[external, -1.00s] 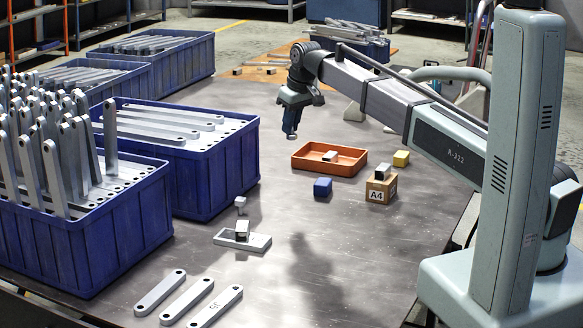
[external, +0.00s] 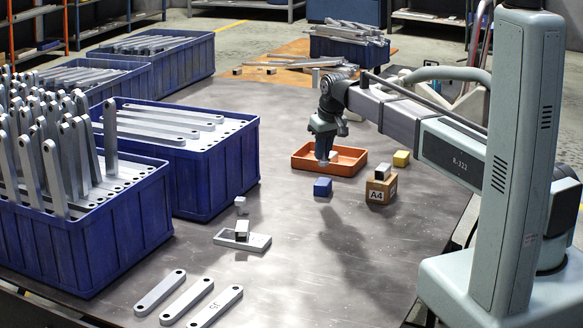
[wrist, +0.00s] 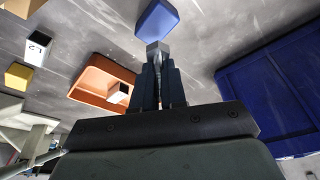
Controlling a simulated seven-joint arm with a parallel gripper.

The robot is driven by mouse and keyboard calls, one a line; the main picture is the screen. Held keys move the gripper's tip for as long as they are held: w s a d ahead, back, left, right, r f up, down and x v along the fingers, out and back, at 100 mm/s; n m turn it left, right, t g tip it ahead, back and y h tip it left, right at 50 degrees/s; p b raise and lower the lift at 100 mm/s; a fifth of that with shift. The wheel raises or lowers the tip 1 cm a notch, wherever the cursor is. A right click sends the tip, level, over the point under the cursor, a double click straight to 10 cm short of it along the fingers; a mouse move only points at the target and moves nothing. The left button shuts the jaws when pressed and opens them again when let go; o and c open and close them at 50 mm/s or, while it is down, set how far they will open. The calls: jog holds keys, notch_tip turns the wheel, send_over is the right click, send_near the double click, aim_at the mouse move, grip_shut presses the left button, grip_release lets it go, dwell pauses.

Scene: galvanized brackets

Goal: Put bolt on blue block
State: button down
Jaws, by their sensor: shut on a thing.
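The blue block (external: 322,187) sits on the metal table, just in front of the orange tray. It also shows at the top of the wrist view (wrist: 157,18). My gripper (external: 323,163) is above the table between the blue block and the tray, slightly behind and above the block in the external view. In the wrist view its fingers (wrist: 158,75) are closed on a grey metal bolt (wrist: 158,47), whose end sticks out past the fingertips towards the block. Most of the bolt is hidden by the fingers. I cannot tell whether it touches the block.
The orange tray (external: 300,163) holds a small light block. A wooden A4 block (external: 380,190) with a grey piece on top and a yellow block (external: 401,158) stand to the right. Blue crates (external: 215,180) fill the left. A bracket with a block on it (external: 243,240) lies nearer.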

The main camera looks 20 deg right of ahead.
aim_at(323, 165)
jog(key=shift+f, duration=2.2)
jog(key=shift+f, duration=0.1)
jog(key=c, duration=1.2)
grip_release()
jog(key=v, duration=1.2)
